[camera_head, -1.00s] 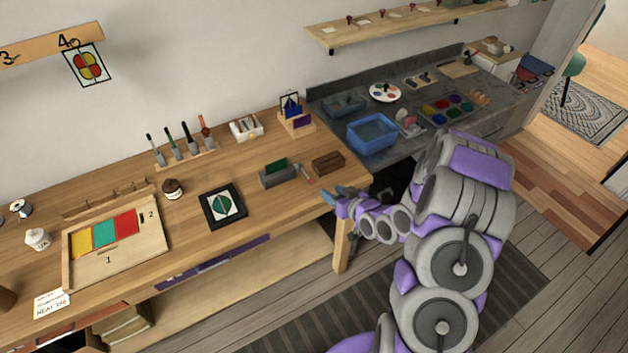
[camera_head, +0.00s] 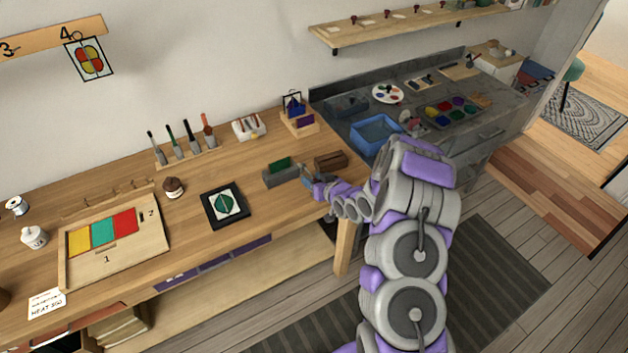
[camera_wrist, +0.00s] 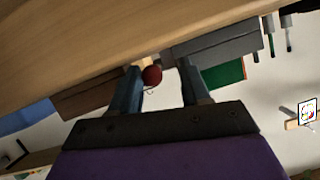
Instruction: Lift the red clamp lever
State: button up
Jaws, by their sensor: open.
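The red clamp lever shows in the wrist view as a round red knob (camera_wrist: 152,75). It appears between my open fingers, closer to the left one; I cannot tell whether they touch. In the head view my gripper (camera_head: 310,178) covers the lever at the right end of the grey clamp (camera_head: 283,177). A green piece (camera_head: 280,164) stands in the clamp. In the wrist view the clamp body (camera_wrist: 225,45) is upper right, with the green piece (camera_wrist: 222,75) beside it. My gripper (camera_wrist: 160,73) is open and holds nothing.
A brown wooden block (camera_head: 331,160) stands just right of my gripper, close to it. A blue basin (camera_head: 376,135) is behind it on the grey counter. A black-framed picture (camera_head: 225,203) lies left of the clamp. Bare bench top lies in front of the clamp.

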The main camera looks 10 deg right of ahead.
jog(key=shift+d, duration=0.3)
jog(key=shift+c, duration=0.2)
jog(key=shift+d, duration=0.3)
jog(key=c, duration=0.3)
jog(key=shift+a, duration=0.3)
grip_shut()
jog(key=shift+d, duration=0.15)
